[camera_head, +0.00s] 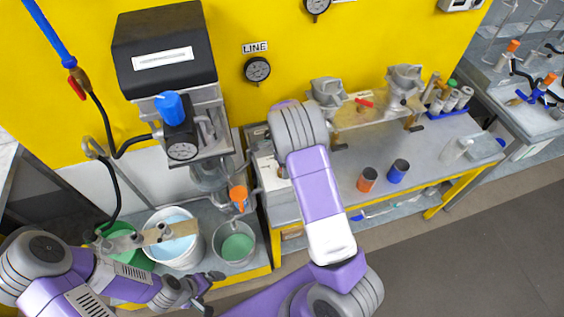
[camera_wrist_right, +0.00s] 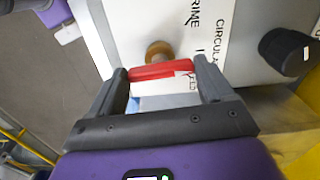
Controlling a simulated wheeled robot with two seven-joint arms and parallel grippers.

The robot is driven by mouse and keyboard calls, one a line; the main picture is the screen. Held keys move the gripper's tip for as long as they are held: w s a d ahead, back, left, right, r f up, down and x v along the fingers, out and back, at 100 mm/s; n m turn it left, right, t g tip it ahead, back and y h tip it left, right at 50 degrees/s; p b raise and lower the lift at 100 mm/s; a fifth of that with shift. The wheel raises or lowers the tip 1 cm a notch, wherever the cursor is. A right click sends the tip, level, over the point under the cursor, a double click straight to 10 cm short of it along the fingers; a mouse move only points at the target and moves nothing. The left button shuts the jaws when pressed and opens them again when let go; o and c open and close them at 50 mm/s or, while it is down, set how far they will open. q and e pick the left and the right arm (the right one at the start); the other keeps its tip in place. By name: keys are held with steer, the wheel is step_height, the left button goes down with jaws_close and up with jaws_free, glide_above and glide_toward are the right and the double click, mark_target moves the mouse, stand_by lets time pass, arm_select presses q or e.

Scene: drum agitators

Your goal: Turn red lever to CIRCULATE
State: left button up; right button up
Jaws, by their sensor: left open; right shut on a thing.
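In the right wrist view, a red lever (camera_wrist_right: 160,71) lies across between the two fingers of my right gripper (camera_wrist_right: 168,82), which is shut on it. A round brass-coloured hub (camera_wrist_right: 158,51) is just beyond the lever. Beyond it, a white panel carries the words PRIME (camera_wrist_right: 193,28) and CIRCULA (camera_wrist_right: 217,42), the latter cut off and nearer the right finger. Which mark the lever points at cannot be told. In the head view my right arm hides this lever and the right gripper. My left gripper (camera_head: 207,292) is open and empty at the lower left.
A black knob (camera_wrist_right: 285,51) stands right of the lever in the wrist view. In the head view, buckets (camera_head: 237,247) stand below the pump unit (camera_head: 165,50). Orange (camera_head: 367,180) and blue (camera_head: 398,172) cups stand on the bench, right of my right arm.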

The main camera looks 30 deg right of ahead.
steer(key=shift+m, duration=0.4)
steer(key=o, duration=0.9)
steer(key=shift+o, duration=0.2)
steer(key=shift+r+p, duration=0.4)
steer(key=shift+r, duration=3.45)
steer(key=shift+f, duration=0.1)
